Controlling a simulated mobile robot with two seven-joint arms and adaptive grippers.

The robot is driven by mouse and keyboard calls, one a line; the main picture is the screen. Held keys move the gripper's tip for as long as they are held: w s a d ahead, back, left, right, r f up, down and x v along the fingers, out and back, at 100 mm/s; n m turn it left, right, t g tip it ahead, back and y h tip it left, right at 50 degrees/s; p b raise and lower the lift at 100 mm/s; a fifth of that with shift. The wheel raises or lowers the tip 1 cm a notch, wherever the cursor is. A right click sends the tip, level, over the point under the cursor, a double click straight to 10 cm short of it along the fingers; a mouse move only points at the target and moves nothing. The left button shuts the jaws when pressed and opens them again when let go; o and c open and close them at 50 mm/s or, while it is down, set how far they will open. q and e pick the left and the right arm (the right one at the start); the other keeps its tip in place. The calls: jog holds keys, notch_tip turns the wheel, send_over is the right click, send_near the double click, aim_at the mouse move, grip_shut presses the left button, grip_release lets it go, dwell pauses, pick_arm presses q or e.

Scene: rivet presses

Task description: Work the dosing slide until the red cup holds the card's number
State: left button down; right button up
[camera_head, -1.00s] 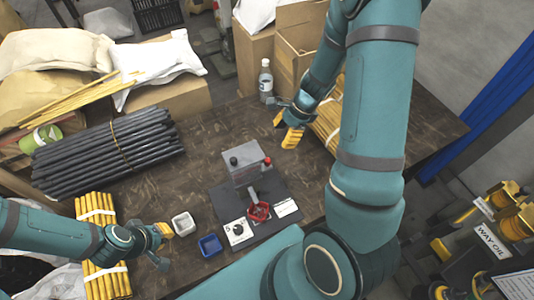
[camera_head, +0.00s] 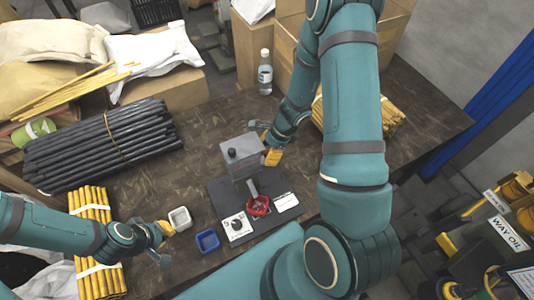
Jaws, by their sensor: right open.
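The dosing device is a grey box (camera_head: 240,160) with a black knob (camera_head: 231,153) on top, standing on a dark base plate (camera_head: 262,231). The red cup (camera_head: 258,206) sits at the front of the plate below a grey chute; its contents are too small to tell. A white card (camera_head: 286,202) lies to its right, its print unreadable. A white plate with a black round mark (camera_head: 237,227) is to its left. My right gripper (camera_head: 269,146) is open at the box's right side, where it hides the red knob; contact is unclear. My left gripper (camera_head: 166,244) is open and empty.
Black rods (camera_head: 100,145) and yellow rod bundles (camera_head: 92,238) lie on the left. A bottle (camera_head: 265,73) stands behind. Brown tabletop between is clear.

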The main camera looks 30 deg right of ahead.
jog(key=shift+a+f, duration=0.1)
jog(key=shift+f, duration=0.2)
jog(key=shift+c, duration=0.3)
grip_shut()
jog(key=d, duration=0.4)
jog(key=shift+s, duration=0.25)
jog(key=shift+a, duration=0.1)
